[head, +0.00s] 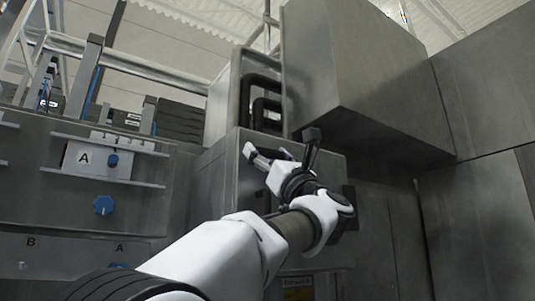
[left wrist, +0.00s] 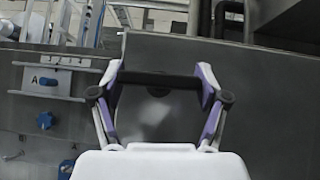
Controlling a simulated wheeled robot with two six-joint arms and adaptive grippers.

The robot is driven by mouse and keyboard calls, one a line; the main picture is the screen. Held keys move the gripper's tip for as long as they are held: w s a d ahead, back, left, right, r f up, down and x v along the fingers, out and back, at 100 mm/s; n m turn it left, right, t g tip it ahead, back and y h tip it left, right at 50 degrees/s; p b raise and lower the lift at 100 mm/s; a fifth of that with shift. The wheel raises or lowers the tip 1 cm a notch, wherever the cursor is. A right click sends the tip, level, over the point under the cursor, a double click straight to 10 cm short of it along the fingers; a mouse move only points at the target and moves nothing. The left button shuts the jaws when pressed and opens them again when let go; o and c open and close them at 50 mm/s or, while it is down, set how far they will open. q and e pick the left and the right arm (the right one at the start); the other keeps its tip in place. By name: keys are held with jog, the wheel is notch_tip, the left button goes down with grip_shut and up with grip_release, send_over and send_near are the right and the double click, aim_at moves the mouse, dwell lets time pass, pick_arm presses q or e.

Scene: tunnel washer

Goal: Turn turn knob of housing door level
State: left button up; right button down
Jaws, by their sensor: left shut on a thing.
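The turn knob (left wrist: 158,82) is a dark bar that spans between the two fingers of my left gripper (left wrist: 159,90) in the left wrist view. The fingers press on its two ends. In the head view my left gripper (head: 281,146) reaches up to the grey housing door (head: 240,192), and the knob there is mostly hidden by the gripper. The door also fills the middle of the left wrist view (left wrist: 262,115). How the bar is turned relative to the door is hard to tell. My right gripper is not in view.
A large grey metal box (head: 350,60) overhangs just above and right of my gripper. Black bent pipes (head: 262,88) run behind it. To the left a panel carries blue knobs (head: 104,205) and a plate marked A (head: 90,159). Grey walls (head: 480,210) close the right side.

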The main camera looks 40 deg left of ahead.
pick_arm(q)
jog(key=shift+f+m+t+b, duration=0.25)
jog(key=shift+m+t+b, duration=0.35)
jog(key=shift+m+b, duration=0.2)
jog(key=shift+r+m+t+h, duration=0.1)
jog(key=shift+m+t+h, duration=0.3)
jog(key=shift+m+t, duration=0.1)
jog(key=shift+r, duration=0.15)
jog(key=o, duration=1.2)
jog(key=shift+w+a, duration=0.1)
jog(key=shift+c, duration=0.2)
jog(key=v, duration=0.7)
jog(key=shift+f, duration=0.3)
